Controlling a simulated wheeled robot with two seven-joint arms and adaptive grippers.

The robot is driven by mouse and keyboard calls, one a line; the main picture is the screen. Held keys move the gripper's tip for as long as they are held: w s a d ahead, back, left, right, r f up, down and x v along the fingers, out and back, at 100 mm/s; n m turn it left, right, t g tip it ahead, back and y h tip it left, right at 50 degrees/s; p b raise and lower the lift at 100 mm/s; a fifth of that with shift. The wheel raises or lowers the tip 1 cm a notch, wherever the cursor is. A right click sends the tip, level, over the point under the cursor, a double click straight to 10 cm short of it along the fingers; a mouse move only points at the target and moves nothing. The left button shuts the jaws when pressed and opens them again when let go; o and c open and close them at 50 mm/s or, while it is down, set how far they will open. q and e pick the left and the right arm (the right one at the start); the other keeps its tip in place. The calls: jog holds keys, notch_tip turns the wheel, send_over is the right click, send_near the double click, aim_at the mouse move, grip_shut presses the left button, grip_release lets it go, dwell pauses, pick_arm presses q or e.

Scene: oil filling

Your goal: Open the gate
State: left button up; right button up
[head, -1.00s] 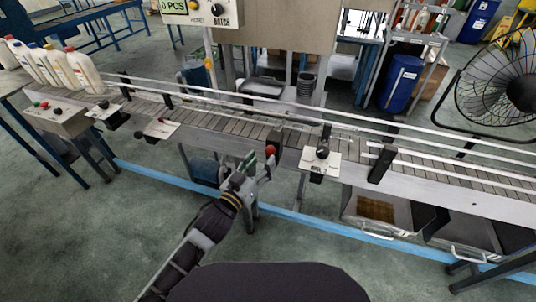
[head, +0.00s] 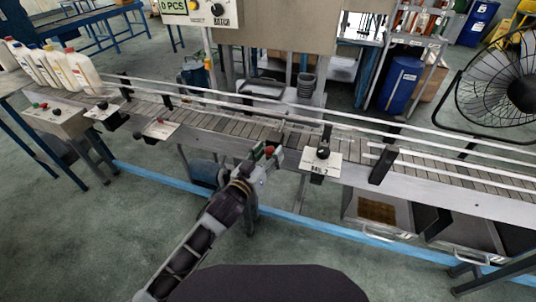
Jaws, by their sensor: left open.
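The conveyor (head: 215,122) runs across the view with rails along it. The gripper partly hides the knob and the gate's mount. My right gripper is not in view.
Several white bottles (head: 84,72) stand at the conveyor's left end. Other small control panels (head: 159,130) line the near edge. Metal bins (head: 377,213) are below the belt at right. A black fan (head: 505,85) stands at far right.

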pick_arm(q)
jog(key=shift+c, duration=0.2)
jog(key=shift+c, duration=1.3)
grip_shut()
jog(key=shift+s, duration=0.1)
